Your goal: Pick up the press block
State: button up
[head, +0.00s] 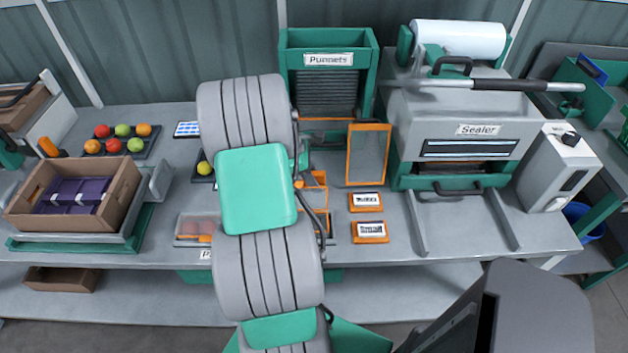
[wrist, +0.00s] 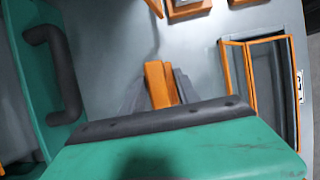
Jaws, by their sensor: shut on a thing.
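The press block (wrist: 158,76) shows in the wrist view as a narrow orange block. It stands between the two grey fingers of my gripper (wrist: 160,88), which is shut on it. The dark edge of my green hand covers its lower part. I cannot tell whether the block touches the grey surface behind it. In the head view my grey and green arm crosses the middle of the bench and hides the gripper and the block.
The sealer (head: 465,135) stands at the right of the bench and the green punnet holder (head: 283,65) at the back. Two small orange-framed labels (head: 366,202) lie right of my arm. A wooden crate (head: 122,200) stands at the left. A green part with a dark handle (wrist: 62,75) is left in the wrist view.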

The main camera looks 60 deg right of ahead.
aim_at(314, 173)
grip_shut()
notch_tip(314, 173, up, 10)
jog(key=shift+p, duration=0.3)
